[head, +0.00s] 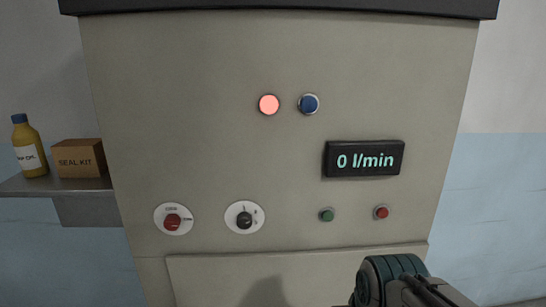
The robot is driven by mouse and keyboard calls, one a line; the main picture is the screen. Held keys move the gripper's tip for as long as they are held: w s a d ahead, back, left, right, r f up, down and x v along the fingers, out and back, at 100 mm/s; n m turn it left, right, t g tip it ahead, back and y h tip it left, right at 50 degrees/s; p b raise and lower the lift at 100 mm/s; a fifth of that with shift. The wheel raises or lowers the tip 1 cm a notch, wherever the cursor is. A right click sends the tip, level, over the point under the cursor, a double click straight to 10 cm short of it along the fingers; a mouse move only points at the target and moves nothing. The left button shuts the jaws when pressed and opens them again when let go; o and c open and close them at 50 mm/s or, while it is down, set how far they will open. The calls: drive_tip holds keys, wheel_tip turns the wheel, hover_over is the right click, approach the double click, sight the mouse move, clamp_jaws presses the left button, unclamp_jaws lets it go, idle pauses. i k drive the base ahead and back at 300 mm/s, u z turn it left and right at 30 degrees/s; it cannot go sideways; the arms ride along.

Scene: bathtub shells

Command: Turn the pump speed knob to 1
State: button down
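A black knob (244,221) sits on a round white dial plate low on the panel, left of centre. Small marks stand around it, too small to read surely; its pointer setting is unclear. A red knob (172,221) on a similar white plate is to its left, with tiny labels above and to the right. The display (364,159) reads "0 l/min". The end of my arm with my gripper (405,284) shows at the bottom right, below the panel buttons and apart from the knobs. Its fingertips cannot be made out.
A lit red lamp (269,105) and a blue button or lamp (309,104) are higher up. Green (327,215) and red (381,212) buttons sit below the display. A shelf (35,187) at left holds a yellow bottle (30,150) and a seal kit box (80,158).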

sight(244, 221)
drive_tip(key=z, duration=2.1)
drive_tip(key=k, duration=1.35)
drive_tip(key=u, duration=2.05)
drive_tip(key=i, duration=0.5)
drive_tip(key=u, duration=0.05)
